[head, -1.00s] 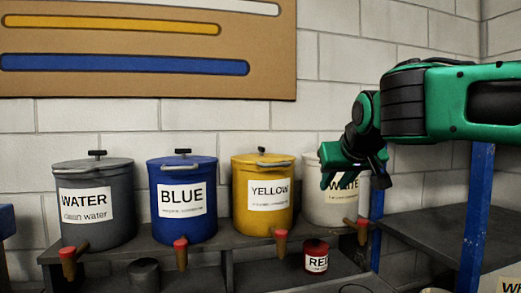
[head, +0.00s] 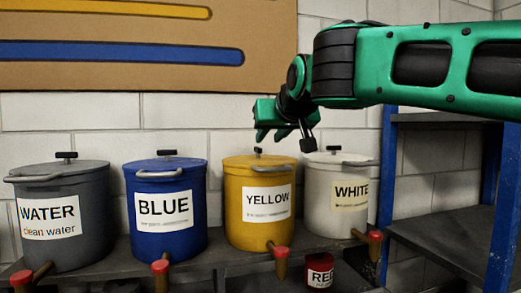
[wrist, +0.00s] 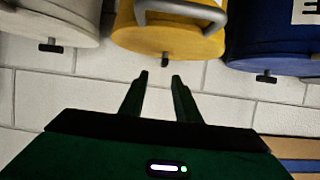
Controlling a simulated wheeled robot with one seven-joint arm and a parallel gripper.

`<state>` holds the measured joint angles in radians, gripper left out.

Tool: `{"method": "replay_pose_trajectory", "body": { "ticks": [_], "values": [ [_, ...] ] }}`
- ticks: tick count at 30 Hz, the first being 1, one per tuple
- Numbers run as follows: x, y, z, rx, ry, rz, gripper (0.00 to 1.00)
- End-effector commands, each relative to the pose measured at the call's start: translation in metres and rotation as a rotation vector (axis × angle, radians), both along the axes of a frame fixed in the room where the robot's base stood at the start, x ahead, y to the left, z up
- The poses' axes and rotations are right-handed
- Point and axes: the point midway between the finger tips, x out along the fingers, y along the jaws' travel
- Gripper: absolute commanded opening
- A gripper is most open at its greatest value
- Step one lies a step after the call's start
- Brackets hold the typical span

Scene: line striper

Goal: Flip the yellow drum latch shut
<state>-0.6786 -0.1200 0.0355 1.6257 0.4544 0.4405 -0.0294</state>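The yellow drum (head: 262,228) stands on the shelf between the blue and white drums, labelled YELLOW. Its grey bar latch (head: 267,167) is at the front of the lid rim; whether it is fully seated is hard to tell. My gripper (head: 283,142) is in the air above the right side of the yellow drum, fingers pointing down. In the wrist view, the yellow drum (wrist: 165,38) and its latch (wrist: 181,9) are at the top, beyond my gripper (wrist: 160,76). The fingers are apart, with nothing between them and not touching the latch.
The blue drum (head: 166,225) and grey WATER drum (head: 62,245) stand to the left, the white drum (head: 331,210) close to the right. Red-tipped taps stick out in front. A small red can (head: 319,272) sits lower. A blue-posted rack (head: 387,190) is at right.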

Motion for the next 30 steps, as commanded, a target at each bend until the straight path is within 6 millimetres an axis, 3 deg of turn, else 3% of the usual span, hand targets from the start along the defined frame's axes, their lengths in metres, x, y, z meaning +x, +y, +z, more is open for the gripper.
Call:
{"method": "replay_pose_trajectory", "body": {
  "ticks": [12,26,27,30],
  "values": [
    [0.058,0.027,-0.027,-0.002,0.003,0.012,0.30],
    [0.070,0.029,-0.031,0.000,0.000,0.011,0.30],
    [0.070,0.029,-0.031,-0.001,0.000,0.011,0.27],
    [0.070,0.029,-0.031,-0.001,0.001,0.011,0.03]
  ]
}}
